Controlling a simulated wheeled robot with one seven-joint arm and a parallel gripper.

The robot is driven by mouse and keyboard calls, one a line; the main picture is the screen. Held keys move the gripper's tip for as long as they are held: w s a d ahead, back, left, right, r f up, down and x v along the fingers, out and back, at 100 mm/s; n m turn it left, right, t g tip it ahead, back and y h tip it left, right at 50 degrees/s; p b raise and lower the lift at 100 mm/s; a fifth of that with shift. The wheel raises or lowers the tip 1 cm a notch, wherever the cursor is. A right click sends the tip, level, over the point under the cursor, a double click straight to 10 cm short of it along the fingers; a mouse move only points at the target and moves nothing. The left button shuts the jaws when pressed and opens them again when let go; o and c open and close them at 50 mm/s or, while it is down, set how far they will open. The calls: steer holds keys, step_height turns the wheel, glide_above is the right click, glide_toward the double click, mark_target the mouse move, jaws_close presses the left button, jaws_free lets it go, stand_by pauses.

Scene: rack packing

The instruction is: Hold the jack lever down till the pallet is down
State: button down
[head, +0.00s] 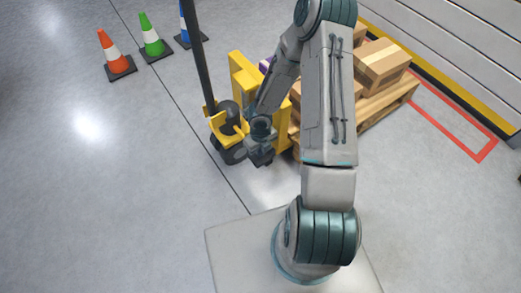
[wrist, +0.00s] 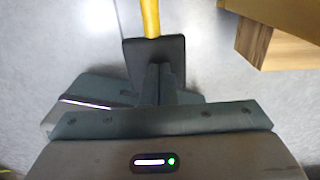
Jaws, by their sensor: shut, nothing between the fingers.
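The yellow pallet jack (head: 243,75) stands left of my arm, with its dark upright handle rising from it. The jack lever shows in the wrist view as a yellow bar (wrist: 150,18) ending in a black pad (wrist: 133,52). My gripper (wrist: 158,78) is shut and empty, its fingertips over the pad; I cannot tell whether they press on it. In the head view my gripper (head: 262,157) is low beside the jack and hides most of the lever. The wooden pallet (head: 388,105) carries cardboard boxes (head: 382,62); its height above the floor cannot be told.
Orange (head: 115,53), green (head: 151,37) and blue (head: 183,27) cones stand at the upper left. A red outline (head: 452,130) marks the floor right of the pallet, near a shuttered wall (head: 460,40). The floor at left is clear.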

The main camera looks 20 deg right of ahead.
mark_target(262, 158)
steer(key=shift+s+d+f+b, duration=0.1)
steer(key=shift+s+f+b, duration=0.1)
steer(key=shift+f+b, duration=0.85)
steer(key=shift+s+d+f+b, duration=0.15)
steer(key=shift+f+b, duration=0.5)
steer(key=shift+f, duration=0.75)
steer(key=shift+a+f, duration=0.1)
steer(key=shift+f, duration=0.05)
steer(key=shift+s+r+p, duration=0.1)
steer(key=shift+r+p, duration=0.2)
steer(key=shift+r, duration=0.25)
steer(key=s+d+r+p, duration=0.1)
steer(key=s+r+p, duration=0.2)
steer(key=r+p, duration=0.5)
step_height(262, 158, up, 5)
steer(key=shift+s+r, duration=0.1)
steer(key=shift+s, duration=0.15)
steer(key=shift+d, duration=0.1)
